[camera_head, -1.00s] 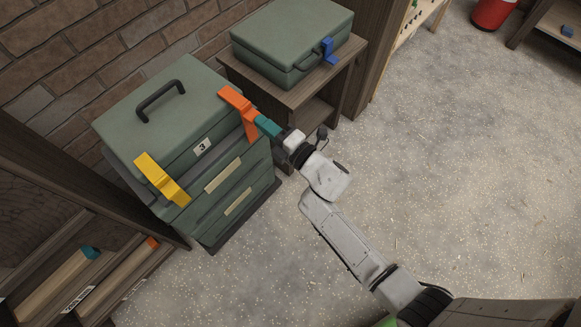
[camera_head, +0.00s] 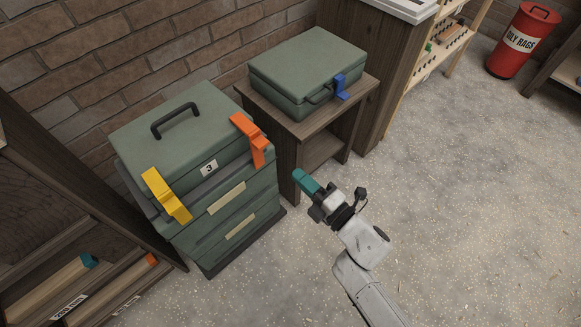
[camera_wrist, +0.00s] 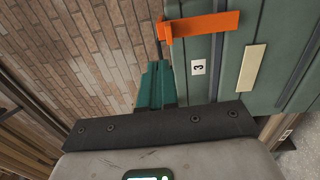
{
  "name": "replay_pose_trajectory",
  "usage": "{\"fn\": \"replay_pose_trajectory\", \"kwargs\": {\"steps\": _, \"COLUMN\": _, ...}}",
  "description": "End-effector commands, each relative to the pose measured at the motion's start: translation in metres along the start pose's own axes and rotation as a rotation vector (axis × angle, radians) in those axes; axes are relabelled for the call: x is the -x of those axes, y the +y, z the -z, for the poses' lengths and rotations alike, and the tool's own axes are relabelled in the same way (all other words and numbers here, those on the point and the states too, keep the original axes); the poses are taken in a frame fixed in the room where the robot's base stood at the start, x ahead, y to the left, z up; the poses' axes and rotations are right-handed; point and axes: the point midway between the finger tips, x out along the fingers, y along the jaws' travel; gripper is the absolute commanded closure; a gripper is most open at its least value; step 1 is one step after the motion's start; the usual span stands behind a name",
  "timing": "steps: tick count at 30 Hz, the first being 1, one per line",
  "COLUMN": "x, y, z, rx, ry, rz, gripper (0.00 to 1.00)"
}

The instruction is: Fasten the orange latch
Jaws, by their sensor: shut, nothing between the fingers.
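The orange latch (camera_head: 251,139) is at the right front corner of the stacked green toolbox (camera_head: 240,210), its upper part at the lid (camera_head: 190,142) and its lower part hanging down the front. I cannot tell whether it is hooked tight. In the wrist view the orange latch (camera_wrist: 205,25) lies across the top, beside the label "3". My gripper (camera_head: 298,176) is shut and empty, with teal fingers to the right of the box, apart from the latch. The fingers also show in the wrist view (camera_wrist: 156,68), with the latch beyond them.
A yellow latch (camera_head: 167,195) is at the box's left front corner, and a black handle (camera_head: 175,119) tops the lid. A green case (camera_head: 307,70) with a blue latch (camera_head: 341,87) sits on a small wooden table (camera_head: 290,127). The floor (camera_head: 460,200) at right is clear.

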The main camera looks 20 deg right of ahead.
Motion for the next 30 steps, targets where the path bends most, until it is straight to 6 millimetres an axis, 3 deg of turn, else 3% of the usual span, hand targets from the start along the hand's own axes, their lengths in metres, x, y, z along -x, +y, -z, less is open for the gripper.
{"fn": "replay_pose_trajectory", "kwargs": {"steps": 3, "x": 0.017, "y": 0.001, "z": 0.0, "rx": 0.0, "ry": 0.0, "rz": 0.001, "gripper": 1.0}}
{"fn": "replay_pose_trajectory", "kwargs": {"steps": 8, "x": 0.027, "y": 0.002, "z": 0.0, "rx": 0.0, "ry": 0.0, "rz": 0.0, "gripper": 1.0}}
{"fn": "replay_pose_trajectory", "kwargs": {"steps": 27, "x": 0.028, "y": 0.002, "z": 0.0, "rx": 0.0, "ry": 0.001, "rz": 0.0, "gripper": 1.0}}
{"fn": "replay_pose_trajectory", "kwargs": {"steps": 30, "x": 0.028, "y": 0.005, "z": -0.009, "rx": -0.033, "ry": -0.04, "rz": 0.022, "gripper": 1.0}}
